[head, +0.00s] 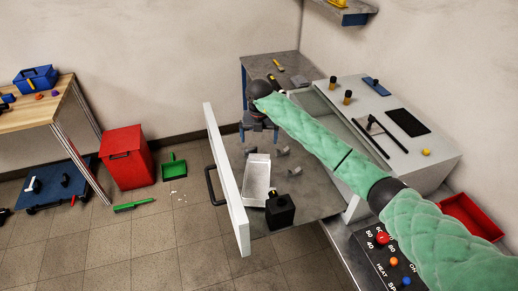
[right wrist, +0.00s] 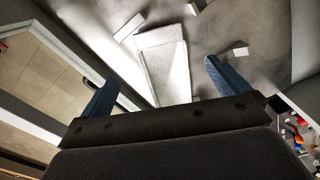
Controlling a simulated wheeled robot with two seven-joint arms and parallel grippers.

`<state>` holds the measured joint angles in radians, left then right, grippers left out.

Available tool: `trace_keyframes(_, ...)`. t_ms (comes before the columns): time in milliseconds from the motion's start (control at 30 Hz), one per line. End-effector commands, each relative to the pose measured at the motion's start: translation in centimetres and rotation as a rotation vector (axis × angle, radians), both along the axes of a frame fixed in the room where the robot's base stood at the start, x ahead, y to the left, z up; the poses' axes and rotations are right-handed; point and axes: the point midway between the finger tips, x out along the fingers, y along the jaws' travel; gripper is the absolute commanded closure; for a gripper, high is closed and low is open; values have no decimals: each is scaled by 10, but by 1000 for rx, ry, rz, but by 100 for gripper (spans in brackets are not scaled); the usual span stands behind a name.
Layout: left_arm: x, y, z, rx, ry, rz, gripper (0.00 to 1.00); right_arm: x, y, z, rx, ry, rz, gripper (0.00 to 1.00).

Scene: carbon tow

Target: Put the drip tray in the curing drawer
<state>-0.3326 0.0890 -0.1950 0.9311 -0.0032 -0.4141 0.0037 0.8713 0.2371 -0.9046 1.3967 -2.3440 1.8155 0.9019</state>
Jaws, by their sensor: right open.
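The drip tray (head: 256,178), a pale rectangular tray, lies on the grey floor of the open curing drawer (head: 222,165). The drawer has a white front panel with a dark handle. My right gripper (head: 258,126) is over the far part of the drawer, apart from the tray. In the right wrist view its two blue fingers (right wrist: 161,72) are spread with nothing between them, and the pale tray (right wrist: 166,62) shows beyond them. My left gripper is not in view.
A black block (head: 280,211) stands beside the tray, and several small grey pieces (head: 281,151) lie around it. A white cabinet top (head: 385,110) with tools is at the right. A red bin (head: 126,157) and green dustpan (head: 174,170) stand on the floor at left.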

Motion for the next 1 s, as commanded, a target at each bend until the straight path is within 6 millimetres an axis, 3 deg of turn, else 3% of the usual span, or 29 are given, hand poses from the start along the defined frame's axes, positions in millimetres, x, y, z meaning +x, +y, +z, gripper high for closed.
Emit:
trace_keyframes(200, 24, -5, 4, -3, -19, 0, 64, 0, 0, 19, 0, -1, -1, 0)
trace_keyframes(400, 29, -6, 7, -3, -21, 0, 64, 0, 0, 26, -1, 0, 0, 0)
trace_keyframes(833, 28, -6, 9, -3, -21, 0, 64, 0, 0, 28, 0, 0, -1, 0)
trace_keyframes(1000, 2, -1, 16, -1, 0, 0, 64, 0, 0, 53, 0, 0, -1, 0)
